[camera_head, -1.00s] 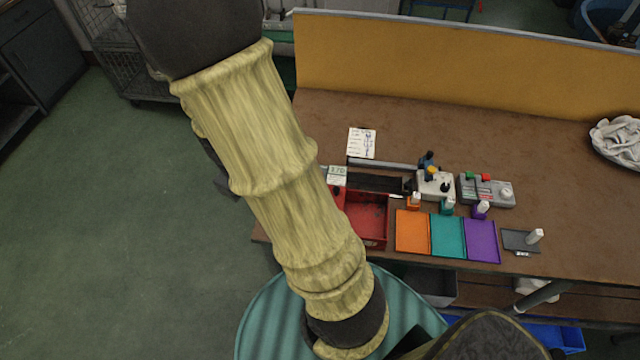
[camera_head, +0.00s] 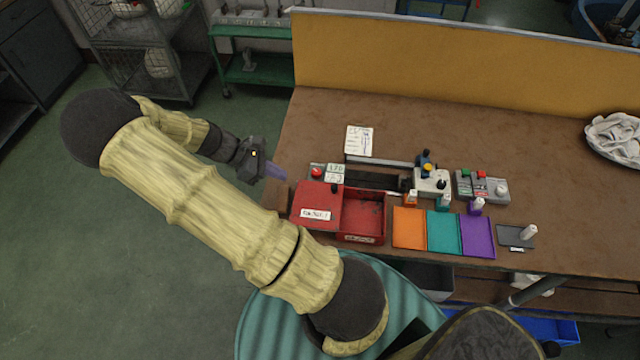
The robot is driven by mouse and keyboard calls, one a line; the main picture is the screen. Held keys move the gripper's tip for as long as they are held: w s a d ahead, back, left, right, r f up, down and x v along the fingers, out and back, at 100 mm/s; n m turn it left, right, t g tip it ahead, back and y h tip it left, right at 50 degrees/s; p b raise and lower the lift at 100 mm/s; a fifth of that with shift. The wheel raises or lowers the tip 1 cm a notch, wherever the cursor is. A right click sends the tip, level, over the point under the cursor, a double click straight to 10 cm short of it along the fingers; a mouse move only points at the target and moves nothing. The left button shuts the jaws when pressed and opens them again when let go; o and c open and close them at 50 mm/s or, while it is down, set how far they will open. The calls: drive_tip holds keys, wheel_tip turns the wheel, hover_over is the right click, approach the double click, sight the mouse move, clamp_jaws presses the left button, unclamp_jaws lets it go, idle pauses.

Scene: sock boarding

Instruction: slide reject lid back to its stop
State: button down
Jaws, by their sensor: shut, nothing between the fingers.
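The red reject bin (camera_head: 362,238) stands at the left front of the bench. Its red lid (camera_head: 310,201) with a white label covers the left part, and the right part is open, showing a dark inside. A small black knob (camera_head: 334,188) stands at the lid's right back. My gripper (camera_head: 276,173) is shut and empty. In the picture it is just left of the bin and lid, by the bench's left edge, apart from the lid. Its exact height is hard to tell.
Behind the bin are a red button (camera_head: 317,172), a number card (camera_head: 335,171) and a dark track (camera_head: 375,180). Orange (camera_head: 409,229), teal (camera_head: 444,232) and purple (camera_head: 477,236) trays lie to the right. A paper sheet (camera_head: 359,140) lies behind. The bench's right side is mostly clear.

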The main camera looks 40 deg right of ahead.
sight(332, 191)
drive_tip(key=shift+f, duration=0.1)
drive_tip(key=p+x, duration=0.2)
drive_tip(key=x, duration=0.7)
drive_tip(key=shift+s+d+f, duration=0.1)
drive_tip(key=shift+s+d, duration=0.15)
drive_tip(key=shift+s, duration=0.05)
drive_tip(key=s+d+p, duration=0.2)
drive_tip(key=d, duration=0.1)
drive_tip(key=shift+s+d+f, duration=0.1)
drive_tip(key=shift+s+d, duration=0.05)
drive_tip(key=shift+s, duration=0.1)
drive_tip(key=shift+d, duration=0.1)
